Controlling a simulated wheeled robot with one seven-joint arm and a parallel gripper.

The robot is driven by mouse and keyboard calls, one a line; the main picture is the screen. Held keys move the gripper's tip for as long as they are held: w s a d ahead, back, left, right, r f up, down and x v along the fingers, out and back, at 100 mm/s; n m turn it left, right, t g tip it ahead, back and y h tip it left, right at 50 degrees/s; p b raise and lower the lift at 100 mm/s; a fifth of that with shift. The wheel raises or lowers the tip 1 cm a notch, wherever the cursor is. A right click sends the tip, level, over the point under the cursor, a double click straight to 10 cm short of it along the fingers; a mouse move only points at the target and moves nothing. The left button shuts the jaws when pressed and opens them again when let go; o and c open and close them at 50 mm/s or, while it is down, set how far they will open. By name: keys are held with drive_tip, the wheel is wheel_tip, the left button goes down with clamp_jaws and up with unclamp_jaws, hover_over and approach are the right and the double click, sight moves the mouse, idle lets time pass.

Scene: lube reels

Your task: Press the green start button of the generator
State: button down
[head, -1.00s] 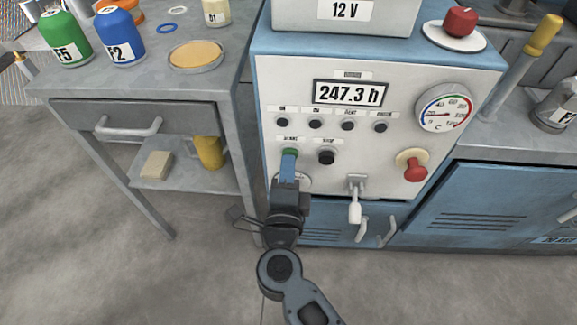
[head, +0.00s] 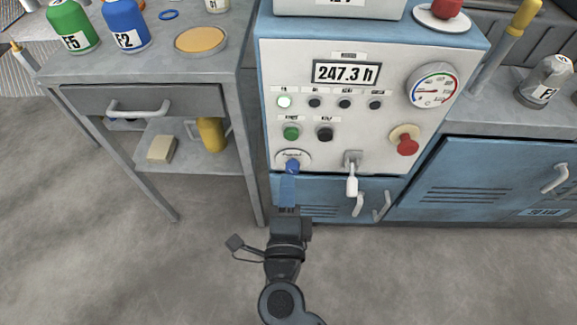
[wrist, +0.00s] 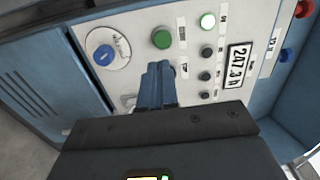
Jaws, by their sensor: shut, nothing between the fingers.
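The generator panel (head: 350,140) is a white face in a blue housing. The green start button (head: 291,134) is on its left side, uncovered; it also shows in the wrist view (wrist: 161,39). The black stop button (head: 324,134) is to its right. The leftmost lamp in the row above (head: 284,102) glows pale green-white, while the others in that row are dark. My gripper (head: 288,178) has blue fingers, closed together and empty. In the head view it appears below the green button, in front of the lower panel; in the wrist view the fingertips (wrist: 159,70) are apart from the button.
A blue round knob (head: 292,166) on a white disc is just above my fingertips in the head view. A white lever (head: 352,180), a red knob (head: 406,144) and a gauge (head: 433,86) are to the right. A grey bench (head: 150,60) with bottles stands left.

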drive_tip(key=shift+s, duration=1.65)
drive_tip(key=s+d+r+n+g, duration=0.1)
drive_tip(key=s+d+r+n, duration=0.3)
drive_tip(key=s+d+n, duration=0.4)
drive_tip(key=s+d+r+n+g, duration=0.1)
drive_tip(key=s+d+r+n, duration=0.3)
drive_tip(key=s+d, duration=0.5)
drive_tip(key=s+d+r+n+g, duration=0.1)
drive_tip(key=s+d+r+n, duration=0.4)
drive_tip(key=s, duration=0.6)
wheel_tip(320, 180, up, 12)
drive_tip(key=n+p, duration=0.1)
drive_tip(key=p, duration=1.1)
drive_tip(key=shift+s+f+y+p, duration=0.2)
drive_tip(key=shift+y+p, duration=0.1)
drive_tip(key=shift+p, duration=0.1)
